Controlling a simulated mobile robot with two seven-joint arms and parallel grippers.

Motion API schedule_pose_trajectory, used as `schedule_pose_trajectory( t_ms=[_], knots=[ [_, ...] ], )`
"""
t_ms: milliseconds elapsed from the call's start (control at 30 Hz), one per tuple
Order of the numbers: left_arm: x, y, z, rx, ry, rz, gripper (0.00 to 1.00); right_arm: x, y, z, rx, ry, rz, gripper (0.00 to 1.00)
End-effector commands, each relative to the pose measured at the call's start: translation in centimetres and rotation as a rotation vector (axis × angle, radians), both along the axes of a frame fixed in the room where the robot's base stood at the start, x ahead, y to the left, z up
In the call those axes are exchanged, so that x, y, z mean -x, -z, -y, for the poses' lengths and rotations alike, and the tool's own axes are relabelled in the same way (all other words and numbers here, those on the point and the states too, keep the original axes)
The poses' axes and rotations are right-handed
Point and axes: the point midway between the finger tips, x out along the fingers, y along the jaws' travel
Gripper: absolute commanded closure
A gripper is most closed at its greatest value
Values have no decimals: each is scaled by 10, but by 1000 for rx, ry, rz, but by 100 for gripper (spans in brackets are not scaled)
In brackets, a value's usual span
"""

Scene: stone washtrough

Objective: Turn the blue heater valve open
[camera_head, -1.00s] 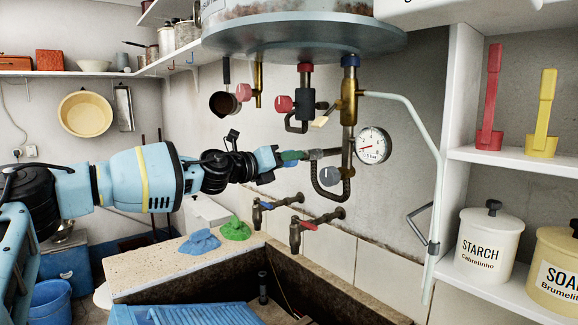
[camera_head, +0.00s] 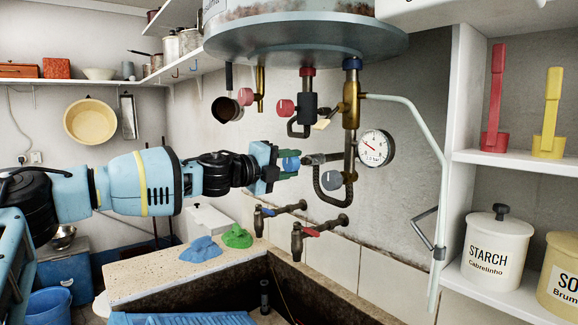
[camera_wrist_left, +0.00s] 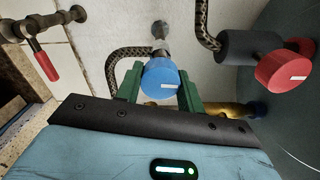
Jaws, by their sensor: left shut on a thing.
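The blue heater valve (camera_head: 291,163) is a round blue knob under the boiler, on a pipe fitting left of the gauge. In the left wrist view the blue knob (camera_wrist_left: 160,78) sits between the two green fingers, with a white mark on its face. My left gripper (camera_head: 287,165) reaches in from the left and is shut on this knob. In the wrist view the left gripper (camera_wrist_left: 160,88) has a finger on each side of the knob. My right gripper is in neither view.
The boiler (camera_head: 305,40) hangs above, with red knobs (camera_head: 285,107) below it. Two taps (camera_head: 320,228) stick out below, over the stone trough (camera_head: 330,290). White shelves stand at the right.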

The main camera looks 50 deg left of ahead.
Motion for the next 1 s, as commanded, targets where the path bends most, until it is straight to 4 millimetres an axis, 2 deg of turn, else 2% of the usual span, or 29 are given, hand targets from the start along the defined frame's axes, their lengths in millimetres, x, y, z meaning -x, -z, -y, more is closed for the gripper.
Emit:
schedule_pose_trajectory(
  t_ms=[300, 733, 767, 900, 1000],
  knots=[
    [0, 0, 1, 78, 4, -7, 85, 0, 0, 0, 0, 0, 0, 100],
    [0, -1, 1, 87, 3, -7, 85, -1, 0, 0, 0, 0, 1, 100],
    [0, -1, 1, 88, 3, -7, 60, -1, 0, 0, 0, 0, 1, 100],
    [0, 0, 1, 86, 3, -7, 41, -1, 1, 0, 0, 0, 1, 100],
    [0, 0, 1, 86, 2, -8, 41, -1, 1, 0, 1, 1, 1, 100]
  ],
)
